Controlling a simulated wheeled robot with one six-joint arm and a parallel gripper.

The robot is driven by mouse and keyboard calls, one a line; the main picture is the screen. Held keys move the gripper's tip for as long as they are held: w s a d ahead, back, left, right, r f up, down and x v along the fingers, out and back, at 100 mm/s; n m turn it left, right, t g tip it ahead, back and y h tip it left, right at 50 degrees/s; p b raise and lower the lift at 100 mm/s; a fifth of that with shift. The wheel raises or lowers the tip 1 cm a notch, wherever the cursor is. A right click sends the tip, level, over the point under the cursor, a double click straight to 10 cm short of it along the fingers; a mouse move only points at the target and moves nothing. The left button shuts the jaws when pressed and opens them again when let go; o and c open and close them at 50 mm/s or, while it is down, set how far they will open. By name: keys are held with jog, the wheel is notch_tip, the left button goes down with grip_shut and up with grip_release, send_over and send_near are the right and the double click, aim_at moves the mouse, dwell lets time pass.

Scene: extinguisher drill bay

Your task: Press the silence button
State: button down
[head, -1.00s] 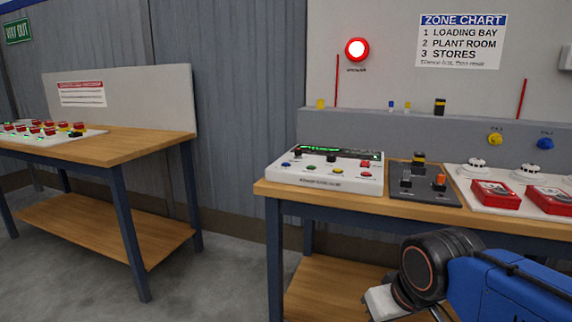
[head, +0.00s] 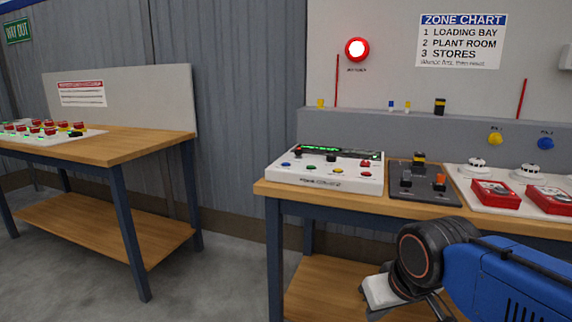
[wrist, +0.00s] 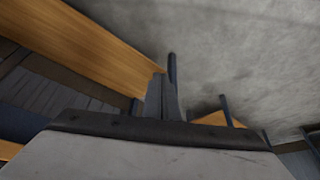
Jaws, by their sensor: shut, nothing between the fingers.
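A white control panel (head: 325,171) with a green-lit display (head: 322,149) sits on the left end of the right workbench in the head view. It carries several small coloured buttons, among them blue, green, yellow and red ones, and a black knob. Their labels are too small to read, so I cannot tell which one is the silence button. My gripper (wrist: 170,90) shows in the wrist view with its fingers together and empty. In the head view my wrist is low at the bench's front edge, right of and below the panel, apart from it; the fingertips are not clear there.
The right workbench (head: 400,206) also holds a dark switch plate (head: 423,184) and red call-point boxes (head: 495,194). Another bench (head: 125,150) with several buttons stands left. Open floor lies between the benches.

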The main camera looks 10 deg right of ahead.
jog(key=w+a+r+m+t, duration=0.1)
jog(key=w+r+m, duration=0.1)
jog(key=w+r, duration=0.85)
jog(key=w+a+r+m+t, duration=0.1)
jog(key=w+r+m, duration=0.1)
jog(key=w+r, duration=0.9)
notch_tip(320, 180, up, 8)
jog(key=m+t, duration=0.2)
jog(key=m, duration=0.2)
send_over(287, 166)
jog(key=shift+f, duration=0.15)
jog(key=shift+f, duration=0.1)
jog(key=shift+f, duration=4.35)
jog(key=shift+f, duration=0.15)
jog(key=shift+f, duration=0.25)
jog(key=shift+f, duration=0.45)
jog(key=shift+r, duration=0.9)
